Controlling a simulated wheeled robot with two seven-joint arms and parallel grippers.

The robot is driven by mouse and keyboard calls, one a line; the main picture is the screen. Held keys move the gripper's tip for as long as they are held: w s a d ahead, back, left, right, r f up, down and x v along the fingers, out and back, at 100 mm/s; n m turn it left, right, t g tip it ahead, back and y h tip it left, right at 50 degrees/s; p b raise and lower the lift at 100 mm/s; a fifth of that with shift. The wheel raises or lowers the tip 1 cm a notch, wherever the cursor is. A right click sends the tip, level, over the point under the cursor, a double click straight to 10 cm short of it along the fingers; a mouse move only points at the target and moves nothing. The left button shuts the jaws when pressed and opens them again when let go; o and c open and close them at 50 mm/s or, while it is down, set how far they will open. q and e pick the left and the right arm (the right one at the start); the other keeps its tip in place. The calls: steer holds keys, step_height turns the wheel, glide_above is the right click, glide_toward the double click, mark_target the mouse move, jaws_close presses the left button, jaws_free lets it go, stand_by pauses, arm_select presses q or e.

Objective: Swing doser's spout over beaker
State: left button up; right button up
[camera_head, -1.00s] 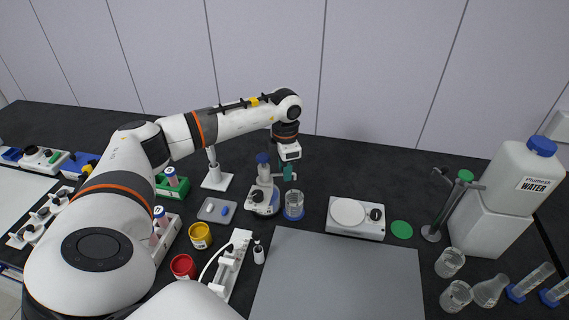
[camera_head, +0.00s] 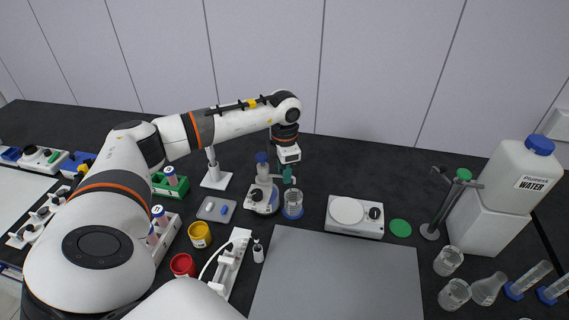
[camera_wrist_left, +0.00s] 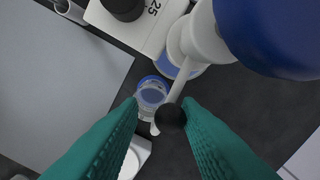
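The doser (camera_head: 262,187) has a blue cap and stands at the middle of the bench. In the left wrist view its big blue cap (camera_wrist_left: 275,35) fills the upper right, and its thin white spout (camera_wrist_left: 180,85) runs down between my fingers with a black knob (camera_wrist_left: 171,117) on it. The clear beaker (camera_head: 292,205), with blue at its base, stands just right of the doser; it also shows in the left wrist view (camera_wrist_left: 151,90), beside the spout. My left gripper (camera_head: 288,176) has teal fingers, open on both sides of the knob. My right gripper is out of view.
A grey mat (camera_head: 335,285) lies in front. A white balance (camera_head: 355,217) stands right of the beaker, a small tray (camera_head: 216,209) left of the doser. A white stand (camera_head: 215,180) is behind left. A water container (camera_head: 500,200) and glassware stand far right.

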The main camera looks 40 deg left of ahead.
arm_select(q)
steer(key=shift+s, duration=0.1)
stand_by(0.4)
steer(key=shift+a, duration=0.15)
step_height(320, 180, up, 8)
steer(key=p, duration=0.4)
steer(key=shift+f+p, duration=0.2)
steer(key=shift+p, duration=0.2)
steer(key=shift+f, duration=0.1)
